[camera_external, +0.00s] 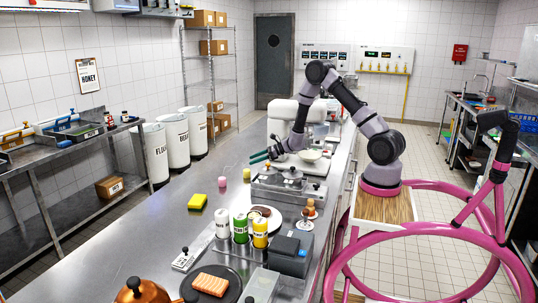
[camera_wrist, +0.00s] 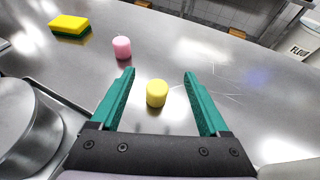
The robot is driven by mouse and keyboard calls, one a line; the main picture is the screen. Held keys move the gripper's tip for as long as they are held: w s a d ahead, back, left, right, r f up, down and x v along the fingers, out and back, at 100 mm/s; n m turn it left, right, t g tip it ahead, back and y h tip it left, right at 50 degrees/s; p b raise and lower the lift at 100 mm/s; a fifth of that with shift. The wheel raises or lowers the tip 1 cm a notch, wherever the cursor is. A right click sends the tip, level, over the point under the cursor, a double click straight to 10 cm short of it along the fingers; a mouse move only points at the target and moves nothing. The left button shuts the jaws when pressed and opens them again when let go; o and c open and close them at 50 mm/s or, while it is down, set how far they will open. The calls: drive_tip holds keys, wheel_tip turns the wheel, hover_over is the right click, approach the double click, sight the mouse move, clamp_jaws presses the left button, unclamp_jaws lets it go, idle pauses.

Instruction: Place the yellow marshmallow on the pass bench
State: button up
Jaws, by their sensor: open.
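The yellow marshmallow (camera_wrist: 156,93) is a small cylinder standing upright on the steel bench (camera_wrist: 250,115). In the wrist view it shows between my two green fingers, near their tips and touching neither. In the external view the marshmallow (camera_external: 246,175) stands a little below my gripper (camera_external: 256,158). My gripper (camera_wrist: 159,75) is open and empty, its fingers spread on either side of the marshmallow in the picture. A pink marshmallow (camera_wrist: 122,47) stands farther off to the left; it also shows in the external view (camera_external: 222,182). I cannot tell which surface is the pass bench.
A yellow and green sponge (camera_external: 198,201) lies on the bench beyond the pink marshmallow. A steel container unit (camera_external: 288,185), bottles (camera_external: 240,228), plates and a cup dessert (camera_external: 308,214) crowd the right side. The bench's left part is clear. White bins (camera_external: 155,150) stand on the floor.

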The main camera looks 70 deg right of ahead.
drive_tip(key=s+a+r+n+g+y, duration=0.2)
drive_tip(key=s+a+r+n+g, duration=0.1)
drive_tip(key=s+a+r+n, duration=0.65)
drive_tip(key=s+a+r+n+g+y, duration=0.4)
drive_tip(key=a+r, duration=0.3)
drive_tip(key=r, duration=0.6)
drive_tip(key=s+d+r+n+h, duration=0.1)
drive_tip(key=s+r+n+h, duration=0.2)
drive_tip(key=s, duration=0.5)
drive_tip(key=s+d+r+n+t+h, duration=0.1)
drive_tip(key=s+r+n+h, duration=0.2)
drive_tip(key=s+n, duration=0.3)
drive_tip(key=s+d+r+n+h, duration=0.1)
drive_tip(key=s+r+n+h, duration=0.2)
drive_tip(key=s, duration=0.7)
drive_tip(key=shift+s+r+n+t, duration=0.15)
drive_tip(key=shift+r+n+t, duration=0.15)
drive_tip(key=shift+n, duration=0.65)
